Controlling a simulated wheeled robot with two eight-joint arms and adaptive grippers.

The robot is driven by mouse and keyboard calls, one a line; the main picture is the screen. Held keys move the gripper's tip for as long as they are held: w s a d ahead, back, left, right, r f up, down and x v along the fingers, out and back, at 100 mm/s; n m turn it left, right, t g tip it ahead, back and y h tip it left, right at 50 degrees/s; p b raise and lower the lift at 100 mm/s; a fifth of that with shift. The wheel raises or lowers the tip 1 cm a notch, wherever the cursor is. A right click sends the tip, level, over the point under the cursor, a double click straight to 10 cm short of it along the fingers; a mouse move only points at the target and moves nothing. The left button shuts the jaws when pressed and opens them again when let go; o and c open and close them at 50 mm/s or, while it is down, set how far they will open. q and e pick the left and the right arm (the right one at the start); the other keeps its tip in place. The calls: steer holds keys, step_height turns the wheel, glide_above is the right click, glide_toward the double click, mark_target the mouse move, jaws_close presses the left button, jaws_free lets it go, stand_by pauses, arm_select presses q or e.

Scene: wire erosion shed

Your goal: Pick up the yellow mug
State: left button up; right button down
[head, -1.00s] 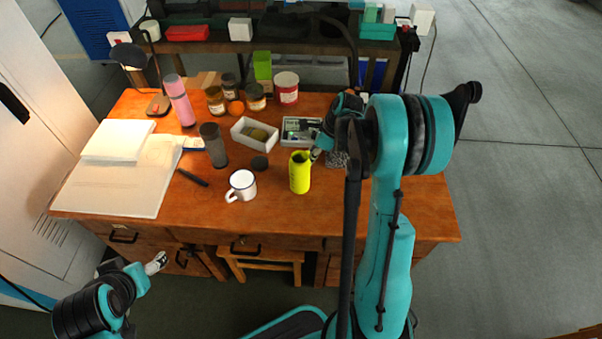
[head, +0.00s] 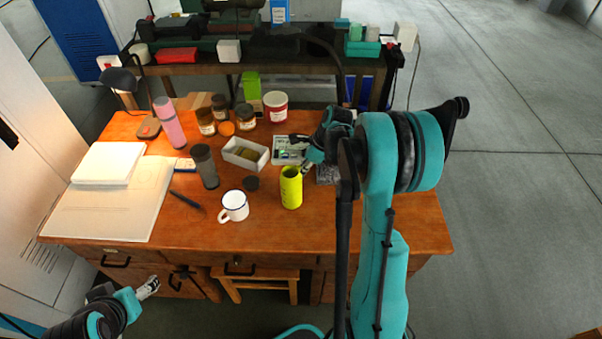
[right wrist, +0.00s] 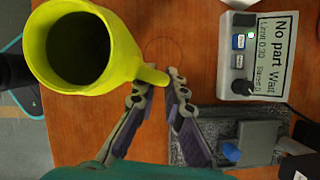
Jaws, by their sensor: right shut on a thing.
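The yellow mug (head: 291,190) is upright at the front middle of the desk, right of the white mug (head: 234,206). It fills the upper left of the right wrist view (right wrist: 118,50), its dark inside empty as far as I see. My right gripper (head: 305,168) is at the mug's right side. In the right wrist view its fingertips (right wrist: 168,86) are closed on the mug's handle. I cannot tell for sure whether the mug's base is clear of the desk. My left gripper (head: 150,286) hangs in front of the desk, too small to read its fingers.
A grey control box (right wrist: 252,55) and a dark block with a grey device (right wrist: 240,140) lie close to my right gripper. Bare desk lies in front.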

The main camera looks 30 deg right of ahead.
steer(key=s+d+r+p, duration=0.2)
steer(key=s+r+p, duration=0.2)
steer(key=s+r, duration=0.5)
steer(key=shift+s+d+p, duration=0.25)
steer(key=shift+s+p, duration=0.1)
steer(key=shift+s, duration=0.75)
